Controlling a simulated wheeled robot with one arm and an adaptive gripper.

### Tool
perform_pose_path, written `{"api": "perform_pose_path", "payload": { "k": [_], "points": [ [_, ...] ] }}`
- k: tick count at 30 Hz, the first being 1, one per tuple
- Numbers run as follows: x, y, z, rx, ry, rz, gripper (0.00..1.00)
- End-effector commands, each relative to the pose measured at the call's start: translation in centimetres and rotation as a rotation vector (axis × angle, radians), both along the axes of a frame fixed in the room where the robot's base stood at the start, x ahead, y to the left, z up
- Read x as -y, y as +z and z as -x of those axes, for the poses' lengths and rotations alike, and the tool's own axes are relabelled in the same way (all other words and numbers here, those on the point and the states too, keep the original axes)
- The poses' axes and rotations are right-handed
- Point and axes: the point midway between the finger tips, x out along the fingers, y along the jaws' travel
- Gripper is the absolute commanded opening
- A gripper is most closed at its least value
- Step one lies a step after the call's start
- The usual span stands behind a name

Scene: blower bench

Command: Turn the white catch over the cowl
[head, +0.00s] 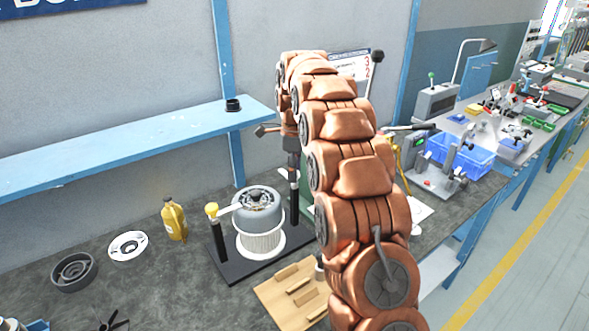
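The cowl (258,207) is a grey round cap on a white ribbed cylinder (261,241), standing on a black base plate (226,268). A white catch (229,210) runs from a yellow knob (211,209) on a black post at the left; its inner end reaches the cowl's near-left rim. A second black post (295,203) stands right of the cowl, with a small pale piece (283,173) near its top. My gripper (292,158) points down above this right post, behind and right of the cowl. Its fingertips are small and dark, so contact and opening cannot be told.
My copper arm hides the bench right of the base plate. A wooden slotted board (290,291) is in front. A blue shelf (130,140) runs behind; a blue bin (462,157) stands right.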

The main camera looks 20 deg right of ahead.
Motion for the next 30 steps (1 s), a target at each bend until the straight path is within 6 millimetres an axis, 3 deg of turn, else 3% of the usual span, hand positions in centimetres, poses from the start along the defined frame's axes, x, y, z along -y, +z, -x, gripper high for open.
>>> {"api": "perform_pose_path", "payload": {
  "k": [2,14,25,30],
  "points": [
    [-0.01,0.0,0.01,0.0,0.0,0.0,0.41],
    [-0.01,0.0,0.01,0.0,0.0,0.0,0.0],
    [-0.06,0.0,0.0,0.0,0.002,0.0,0.0],
    [-0.96,-0.07,-0.19,0.0,0.038,0.0,0.0]
  ]
}}
